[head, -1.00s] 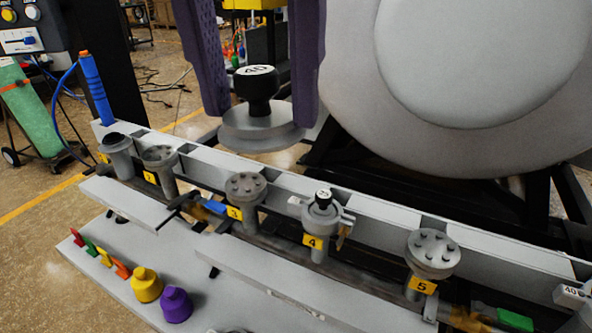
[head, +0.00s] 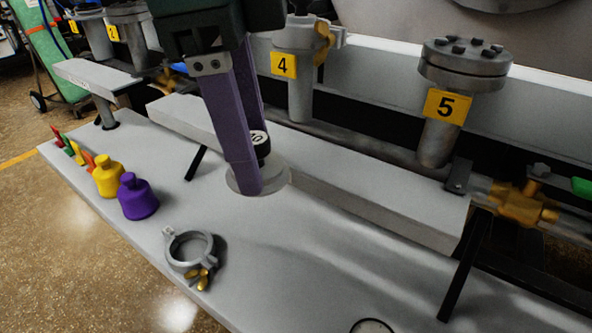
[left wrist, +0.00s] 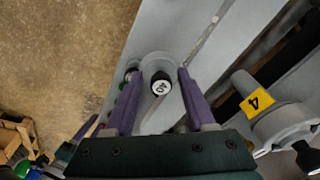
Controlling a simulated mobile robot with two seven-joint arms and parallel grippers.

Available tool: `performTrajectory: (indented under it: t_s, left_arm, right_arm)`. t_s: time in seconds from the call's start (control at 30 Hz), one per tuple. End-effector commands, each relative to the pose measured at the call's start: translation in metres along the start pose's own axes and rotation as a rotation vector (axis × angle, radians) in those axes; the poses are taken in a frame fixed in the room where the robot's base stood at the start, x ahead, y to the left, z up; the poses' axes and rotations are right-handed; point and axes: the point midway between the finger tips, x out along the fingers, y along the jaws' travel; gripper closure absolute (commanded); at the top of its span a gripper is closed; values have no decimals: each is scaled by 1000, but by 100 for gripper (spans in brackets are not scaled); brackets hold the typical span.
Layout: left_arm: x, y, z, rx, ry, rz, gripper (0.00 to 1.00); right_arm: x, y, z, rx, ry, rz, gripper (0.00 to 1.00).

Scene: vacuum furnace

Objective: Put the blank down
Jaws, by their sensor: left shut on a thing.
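The blank is a grey disc (head: 276,178) with a black knob (head: 262,150) marked 40 on top. My left gripper (head: 256,172) points down with its purple fingers on either side of the blank, shut on it. The blank is upright at the surface of the pale bench (head: 330,260), behind the open clamp ring; whether it touches the bench is hard to tell. In the left wrist view, the knob (left wrist: 161,86) and disc (left wrist: 157,62) show between the fingers. The near finger hides part of the disc in the head view. My right gripper is not in view.
An open clamp ring (head: 190,252) lies in front of the blank. A purple bottle-shaped piece (head: 138,197) and a yellow one (head: 108,177) stand to the left. A raised ledge (head: 350,190) and flanged ports 4 and 5 (head: 463,80) are behind. The bench right of the blank is mostly clear.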

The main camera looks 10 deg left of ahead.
Motion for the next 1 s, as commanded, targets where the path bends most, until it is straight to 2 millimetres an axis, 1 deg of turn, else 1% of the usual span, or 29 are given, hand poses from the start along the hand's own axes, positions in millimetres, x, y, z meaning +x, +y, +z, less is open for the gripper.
performTrajectory:
  t_s: [0.03,0.4,0.5,0.63,0.87,1.0]
  left_arm:
    - [22,2,3,-2,-2,5,100]
    - [132,8,16,-2,-2,3,100]
    - [158,10,19,-2,-2,3,100]
    - [179,10,22,-1,0,0,100]
    - [196,11,24,-1,-1,0,100]
    - [219,13,26,-1,-1,1,100]
  right_arm:
    - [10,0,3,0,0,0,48]
    - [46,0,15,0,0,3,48]
    - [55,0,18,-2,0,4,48]
    - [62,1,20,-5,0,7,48]
    - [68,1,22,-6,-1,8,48]
    - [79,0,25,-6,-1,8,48]
